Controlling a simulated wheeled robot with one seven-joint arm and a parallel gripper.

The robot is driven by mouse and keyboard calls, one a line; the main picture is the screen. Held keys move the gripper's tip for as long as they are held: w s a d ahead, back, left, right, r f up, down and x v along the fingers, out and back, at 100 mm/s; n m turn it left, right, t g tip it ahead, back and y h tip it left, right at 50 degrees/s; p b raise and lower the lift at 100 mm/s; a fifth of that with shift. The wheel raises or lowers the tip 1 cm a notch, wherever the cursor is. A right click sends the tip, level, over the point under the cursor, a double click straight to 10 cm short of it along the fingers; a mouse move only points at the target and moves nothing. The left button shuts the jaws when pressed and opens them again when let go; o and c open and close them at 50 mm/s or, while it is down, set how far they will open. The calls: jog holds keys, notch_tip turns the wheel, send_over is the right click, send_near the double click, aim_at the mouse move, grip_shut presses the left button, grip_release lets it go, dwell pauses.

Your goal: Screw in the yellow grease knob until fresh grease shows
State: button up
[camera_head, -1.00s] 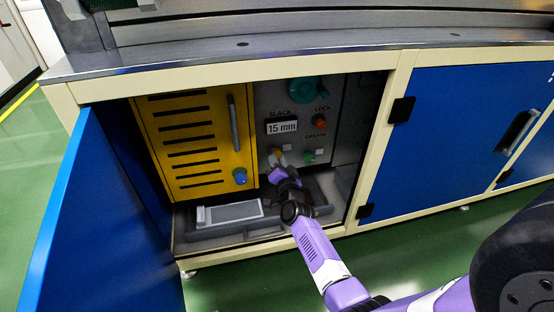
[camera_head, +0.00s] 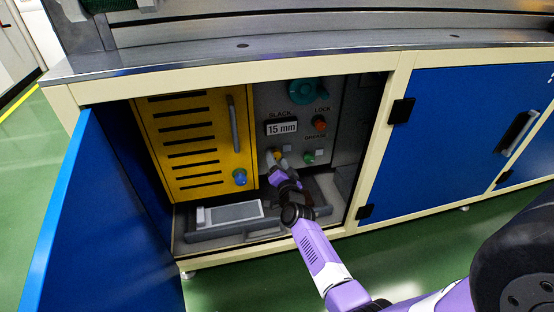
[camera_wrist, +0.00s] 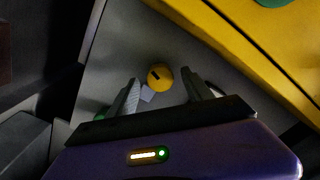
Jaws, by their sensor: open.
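The yellow grease knob (camera_head: 276,154) is on the grey panel inside the open cabinet, below the "15 mm" display. In the wrist view the round yellow knob (camera_wrist: 160,74) has a dark mark on its face and lies ahead of the fingertips, roughly between them. My gripper (camera_wrist: 162,84) is open, with one finger on each side of the knob in the picture and nothing held. In the head view my gripper (camera_head: 281,164) is just below and in front of the knob; whether it touches cannot be told. A small pale square (camera_wrist: 148,94) sits beside the knob. No grease is discernible.
A green knob (camera_head: 308,158), a red-orange lock knob (camera_head: 320,123) and a teal wheel (camera_head: 307,91) share the panel. A yellow slotted cover (camera_head: 210,150) with a blue knob (camera_head: 240,177) stands left. A grey tray (camera_head: 197,233) lies below. The open blue door (camera_head: 80,230) bounds the left.

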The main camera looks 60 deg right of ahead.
jog(key=p+v, duration=0.3)
jog(key=v, duration=0.4)
jog(key=shift+s+a, duration=0.1)
dwell(0.5)
